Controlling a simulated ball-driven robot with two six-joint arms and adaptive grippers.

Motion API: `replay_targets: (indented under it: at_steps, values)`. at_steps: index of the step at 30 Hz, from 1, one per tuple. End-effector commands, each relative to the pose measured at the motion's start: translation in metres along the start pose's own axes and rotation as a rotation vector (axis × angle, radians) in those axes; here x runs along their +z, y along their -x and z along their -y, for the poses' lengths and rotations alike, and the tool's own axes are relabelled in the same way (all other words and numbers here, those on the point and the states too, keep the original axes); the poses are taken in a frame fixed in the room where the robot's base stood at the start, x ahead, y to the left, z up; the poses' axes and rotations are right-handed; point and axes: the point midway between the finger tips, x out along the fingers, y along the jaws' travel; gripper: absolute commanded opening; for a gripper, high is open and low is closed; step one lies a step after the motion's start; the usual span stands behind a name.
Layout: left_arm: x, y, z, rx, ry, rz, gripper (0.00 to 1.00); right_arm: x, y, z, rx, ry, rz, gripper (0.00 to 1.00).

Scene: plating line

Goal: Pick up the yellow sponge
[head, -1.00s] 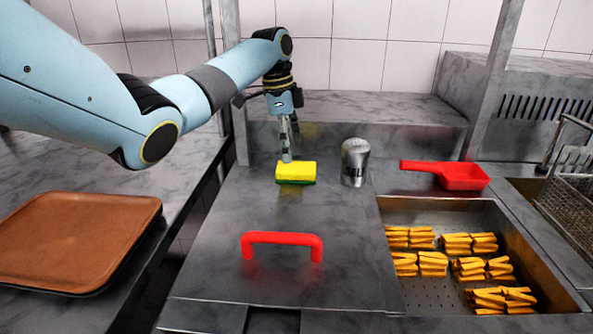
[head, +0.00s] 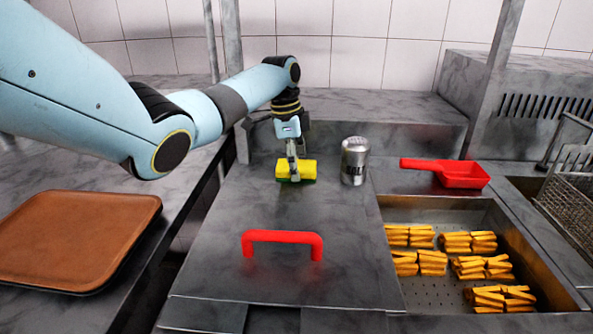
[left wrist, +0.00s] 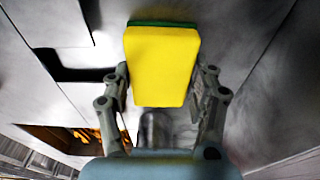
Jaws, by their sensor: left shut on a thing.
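The yellow sponge (head: 308,169) has a green underside and lies on the grey metal lid, towards its back. My left gripper (head: 294,176) reaches down onto it from above, and its fingers are shut on the sponge. In the left wrist view the sponge (left wrist: 162,65) sits between the two fingers of my left gripper (left wrist: 162,90), with the green layer showing at its top edge. In the head view the fingers cover part of the sponge. I cannot tell whether it is touching the lid. My right gripper is not in view.
A silver salt shaker (head: 354,162) stands close to the right of the sponge. A red handle (head: 282,238) rises from the lid in front. A red scoop (head: 460,174) lies beyond a basin of fries (head: 470,215). A brown tray (head: 70,240) lies at the left.

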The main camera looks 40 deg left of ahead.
Motion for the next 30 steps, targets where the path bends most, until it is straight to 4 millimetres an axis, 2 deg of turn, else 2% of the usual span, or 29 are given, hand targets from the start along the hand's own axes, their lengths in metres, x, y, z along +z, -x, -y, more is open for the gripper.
replay_targets:
  at_steps: [1, 3, 4, 11, 14, 21, 24, 30]
  values:
    - [0.0, 0.0, 0.0, 0.0, 0.0, 0.0, 0.42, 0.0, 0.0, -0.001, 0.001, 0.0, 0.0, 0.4]
    - [0.0, 0.0, 0.0, 0.0, 0.0, 0.0, 0.33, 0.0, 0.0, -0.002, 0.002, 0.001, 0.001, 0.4]
    - [0.0, 0.0, 0.0, 0.0, 0.0, 0.0, 0.32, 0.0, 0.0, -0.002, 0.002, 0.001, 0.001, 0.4]
    - [-0.001, 0.005, 0.001, -0.002, 0.0, -0.001, 0.32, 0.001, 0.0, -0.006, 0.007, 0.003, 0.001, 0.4]
    - [-0.003, 0.02, 0.001, -0.004, -0.001, -0.001, 0.32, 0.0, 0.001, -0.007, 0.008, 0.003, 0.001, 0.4]
    - [-0.011, 0.07, 0.001, -0.004, -0.001, -0.002, 0.32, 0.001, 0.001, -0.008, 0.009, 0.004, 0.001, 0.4]
    - [-0.013, 0.086, 0.001, -0.003, 0.0, -0.001, 0.32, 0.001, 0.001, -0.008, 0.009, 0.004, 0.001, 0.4]
    - [-0.015, 0.099, 0.001, -0.001, 0.0, 0.0, 0.32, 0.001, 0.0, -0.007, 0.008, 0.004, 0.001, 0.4]
